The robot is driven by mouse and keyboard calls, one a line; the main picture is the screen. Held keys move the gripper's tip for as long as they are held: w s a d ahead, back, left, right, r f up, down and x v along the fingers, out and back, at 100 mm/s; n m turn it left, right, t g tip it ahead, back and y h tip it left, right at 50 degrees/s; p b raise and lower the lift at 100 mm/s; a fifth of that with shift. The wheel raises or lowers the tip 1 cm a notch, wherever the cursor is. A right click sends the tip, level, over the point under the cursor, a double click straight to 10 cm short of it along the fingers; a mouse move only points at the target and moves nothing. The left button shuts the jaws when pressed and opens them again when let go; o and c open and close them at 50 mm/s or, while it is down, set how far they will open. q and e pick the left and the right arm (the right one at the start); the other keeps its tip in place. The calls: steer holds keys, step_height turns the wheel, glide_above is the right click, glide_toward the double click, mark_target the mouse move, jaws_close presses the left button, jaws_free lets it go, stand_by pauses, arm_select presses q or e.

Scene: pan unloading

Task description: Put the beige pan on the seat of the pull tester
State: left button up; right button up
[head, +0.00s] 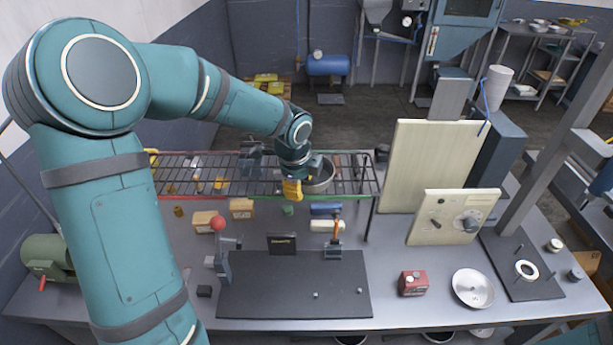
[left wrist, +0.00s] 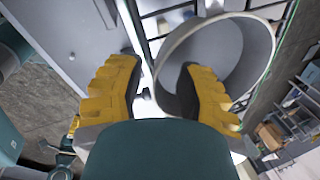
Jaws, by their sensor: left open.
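A round, open grey-beige pan (head: 319,186) sits on the wire rack, right beside my left gripper (head: 292,189). I cannot be sure from its colour that it is the beige pan. In the left wrist view the pan (left wrist: 250,50) is large, with its near wall between the two yellow fingers of my left gripper (left wrist: 160,92). The right finger overlaps the pan's opening and the left finger is outside it. The fingers are apart, not closed on the wall. A dark base plate with a white ring (head: 527,270) lies under a grey column at right, probably the pull tester. My right gripper is out of view.
The wire rack (head: 230,181) spans the back of the grey table. A beige panel (head: 430,165) and a control box with a dial (head: 452,218) stand right of it. A silver dish (head: 473,288) and a red box (head: 412,283) lie in front.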

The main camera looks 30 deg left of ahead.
arm_select(q)
jaws_close()
steer(key=shift+r, duration=0.1)
stand_by(0.3)
steer(key=v, duration=0.3)
steer(key=w+v, duration=0.1)
steer(key=v, duration=0.2)
steer(key=w+p+v, duration=0.1)
steer(key=v, duration=0.2)
steer(key=shift+a+r, duration=0.1)
steer(key=shift+r, duration=0.3)
